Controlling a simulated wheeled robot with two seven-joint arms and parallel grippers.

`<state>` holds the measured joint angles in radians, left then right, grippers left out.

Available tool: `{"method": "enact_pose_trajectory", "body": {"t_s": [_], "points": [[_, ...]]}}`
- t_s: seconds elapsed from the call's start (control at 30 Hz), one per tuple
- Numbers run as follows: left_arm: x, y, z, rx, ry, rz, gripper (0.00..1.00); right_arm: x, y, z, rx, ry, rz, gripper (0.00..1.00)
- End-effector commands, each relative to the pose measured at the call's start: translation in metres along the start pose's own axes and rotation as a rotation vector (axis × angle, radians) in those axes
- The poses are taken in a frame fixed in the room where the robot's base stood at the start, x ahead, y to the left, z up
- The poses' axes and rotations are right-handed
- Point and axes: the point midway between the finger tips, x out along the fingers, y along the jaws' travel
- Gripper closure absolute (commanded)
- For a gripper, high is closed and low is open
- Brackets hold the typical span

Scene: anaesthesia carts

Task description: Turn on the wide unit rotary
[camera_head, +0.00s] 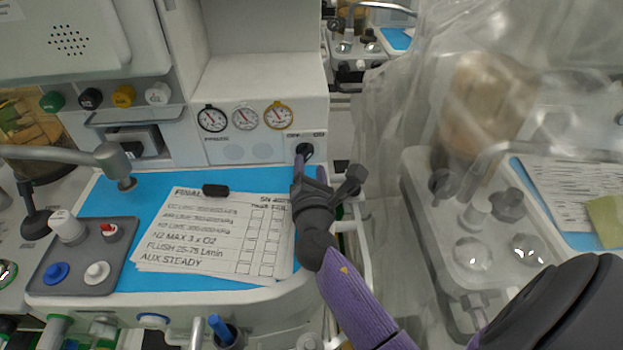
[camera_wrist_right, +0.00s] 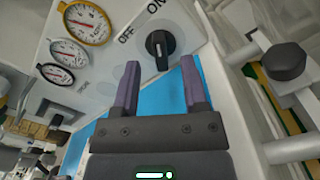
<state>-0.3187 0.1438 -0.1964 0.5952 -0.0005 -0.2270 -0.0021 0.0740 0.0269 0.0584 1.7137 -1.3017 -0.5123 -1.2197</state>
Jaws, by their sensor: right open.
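My left gripper is not in view.
Three gauges (camera_head: 245,118) sit left of the knob. A blue work surface (camera_head: 120,195) holds a paper checklist (camera_head: 215,235) and a grey block with coloured knobs (camera_head: 82,255). A black clamp knob (camera_wrist_right: 285,61) is right of my gripper. Clear plastic sheeting (camera_head: 400,130) covers the neighbouring cart.

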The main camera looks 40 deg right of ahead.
Motion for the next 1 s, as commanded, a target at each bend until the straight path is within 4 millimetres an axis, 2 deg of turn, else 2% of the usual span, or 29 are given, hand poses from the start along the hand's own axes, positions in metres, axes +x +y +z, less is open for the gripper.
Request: {"method": "enact_pose_trajectory", "body": {"t_s": [0.1, 0.2, 0.33, 0.47, 0.87, 1.0], "points": [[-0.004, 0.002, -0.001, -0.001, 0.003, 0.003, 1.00, -0.028, 0.000, 0.000, 0.000, 0.003, -0.001, 0.44], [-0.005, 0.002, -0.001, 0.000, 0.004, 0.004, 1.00, -0.047, 0.000, 0.000, 0.001, 0.003, -0.002, 0.44], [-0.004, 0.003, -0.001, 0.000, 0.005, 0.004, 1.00, -0.062, 0.000, -0.001, 0.001, 0.002, 0.000, 0.44], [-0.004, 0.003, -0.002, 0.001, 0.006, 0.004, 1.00, -0.068, 0.000, 0.000, 0.001, 0.001, 0.000, 0.44], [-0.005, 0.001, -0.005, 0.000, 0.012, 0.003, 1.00, -0.068, 0.001, 0.001, 0.001, 0.000, 0.000, 0.44], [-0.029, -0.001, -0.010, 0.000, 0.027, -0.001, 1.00, -0.067, 0.017, 0.024, 0.007, -0.008, 0.006, 0.44]]}}
